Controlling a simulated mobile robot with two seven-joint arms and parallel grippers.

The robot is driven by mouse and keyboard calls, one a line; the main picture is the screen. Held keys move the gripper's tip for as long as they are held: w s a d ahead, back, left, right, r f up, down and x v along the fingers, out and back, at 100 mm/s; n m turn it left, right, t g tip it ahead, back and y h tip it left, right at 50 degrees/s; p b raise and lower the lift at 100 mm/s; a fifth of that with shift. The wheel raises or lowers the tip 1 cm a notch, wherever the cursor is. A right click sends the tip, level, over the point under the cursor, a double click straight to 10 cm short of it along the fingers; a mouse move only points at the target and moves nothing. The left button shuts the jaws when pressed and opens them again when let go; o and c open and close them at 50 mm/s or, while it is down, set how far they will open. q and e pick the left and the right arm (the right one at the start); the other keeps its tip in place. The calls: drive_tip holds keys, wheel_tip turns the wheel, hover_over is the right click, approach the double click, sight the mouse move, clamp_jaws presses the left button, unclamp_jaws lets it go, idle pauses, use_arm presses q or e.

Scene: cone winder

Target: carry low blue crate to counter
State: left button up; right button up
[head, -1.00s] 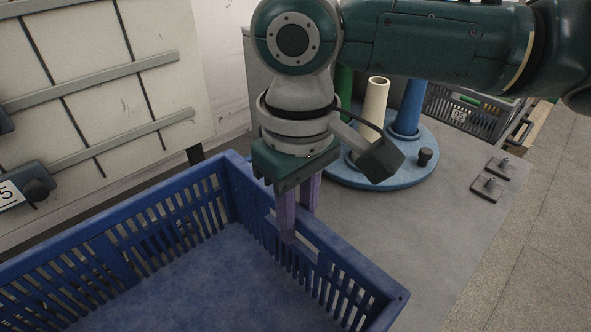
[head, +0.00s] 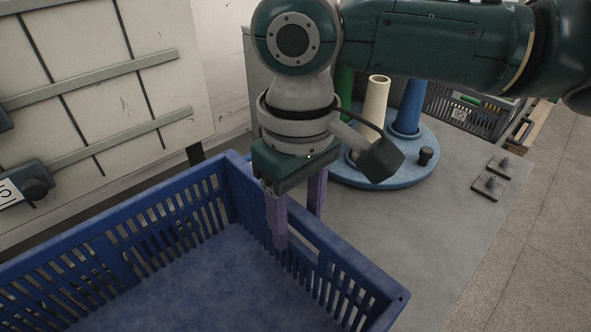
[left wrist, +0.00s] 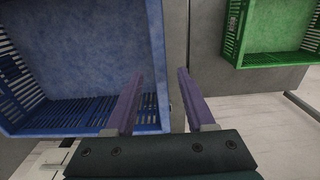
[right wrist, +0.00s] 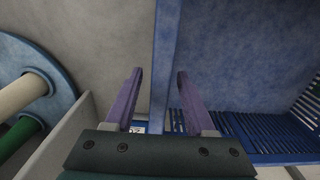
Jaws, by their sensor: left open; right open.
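The low blue crate (head: 165,290) fills the lower left of the head view, open at the top, with slotted walls and an empty visible floor. My right gripper (head: 298,226) is open over its right-hand wall, one purple finger inside and one outside. In the right wrist view the crate's rim (right wrist: 165,60) runs between the fingers of this gripper (right wrist: 160,74). In the left wrist view my left gripper (left wrist: 160,73) is open, with a wall of the blue crate (left wrist: 80,60) between its fingers. My left gripper is outside the head view.
A round blue stand (head: 400,176) with cream, blue and green posts is on the grey surface (head: 400,235) beside the crate. A grey crate (head: 480,118) is behind. A pale panel (head: 90,60) stands left. The left wrist view shows a green crate (left wrist: 275,30).

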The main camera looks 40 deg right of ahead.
use_arm(q)
wheel_tip(320, 180, up, 5)
drive_tip(key=shift+f, duration=0.1)
use_arm(e)
wheel_tip(320, 180, up, 12)
idle(0.4)
use_arm(q)
drive_tip(key=shift+s, duration=0.1)
use_arm(e)
drive_tip(key=shift+s, duration=0.1)
